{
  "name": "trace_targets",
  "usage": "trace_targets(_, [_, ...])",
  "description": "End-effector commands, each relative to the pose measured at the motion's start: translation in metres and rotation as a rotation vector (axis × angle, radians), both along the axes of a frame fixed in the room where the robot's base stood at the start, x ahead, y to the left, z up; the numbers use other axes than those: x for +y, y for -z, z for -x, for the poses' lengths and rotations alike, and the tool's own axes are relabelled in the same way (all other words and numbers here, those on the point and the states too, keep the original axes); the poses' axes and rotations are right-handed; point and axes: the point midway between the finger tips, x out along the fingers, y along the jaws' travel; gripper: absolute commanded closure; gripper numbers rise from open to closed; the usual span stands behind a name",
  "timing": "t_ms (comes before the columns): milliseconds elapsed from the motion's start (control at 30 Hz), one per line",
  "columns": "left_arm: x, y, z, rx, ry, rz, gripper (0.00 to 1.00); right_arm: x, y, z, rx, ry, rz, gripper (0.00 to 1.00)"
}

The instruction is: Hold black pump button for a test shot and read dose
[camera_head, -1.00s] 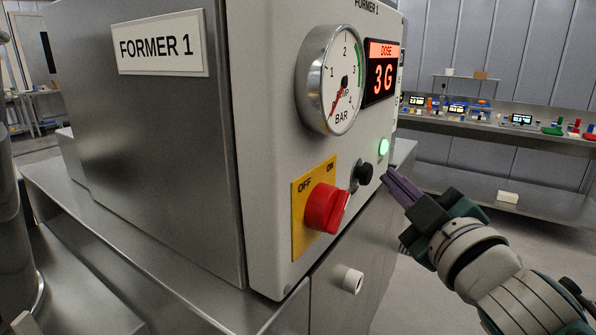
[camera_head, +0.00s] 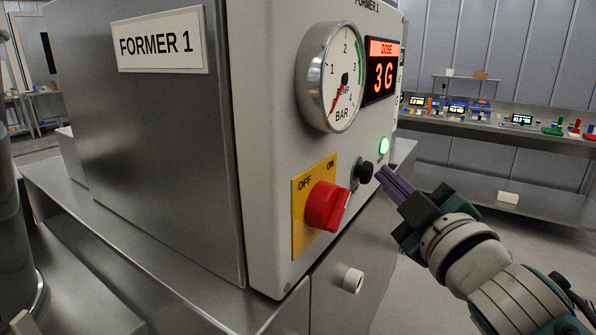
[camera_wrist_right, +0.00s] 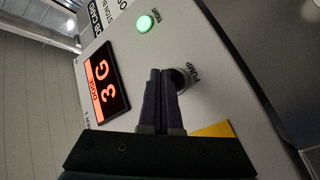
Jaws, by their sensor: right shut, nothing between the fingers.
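The black pump button (camera_head: 363,171) sits on the front panel of the machine, right of the red switch and below the green lamp. My right gripper (camera_head: 380,173) is shut and empty, its purple fingertips just right of the button. In the right wrist view the fingertips (camera_wrist_right: 160,74) partly cover the button (camera_wrist_right: 184,78); I cannot tell whether they touch it. The dose display (camera_head: 383,77) reads 3 G, also in the right wrist view (camera_wrist_right: 105,85). The pressure gauge (camera_head: 337,80) has its red needle pointing to the lower left. My left gripper is out of view.
The red rotary switch (camera_head: 325,205) on its yellow plate (camera_head: 300,222) is close to the button. The green lamp (camera_head: 384,146) is lit. A white knob (camera_head: 353,280) sticks out below the panel. A bench (camera_head: 500,115) with small items stands behind at right.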

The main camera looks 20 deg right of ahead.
Motion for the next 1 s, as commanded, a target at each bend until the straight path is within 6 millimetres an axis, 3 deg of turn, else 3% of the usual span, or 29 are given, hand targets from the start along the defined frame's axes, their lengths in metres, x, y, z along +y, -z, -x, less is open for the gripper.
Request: trace_targets(1000, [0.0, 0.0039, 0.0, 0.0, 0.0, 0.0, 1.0, 0.0058, -0.0004, -0.0068, -0.002, 0.0, -0.002, 1.0])
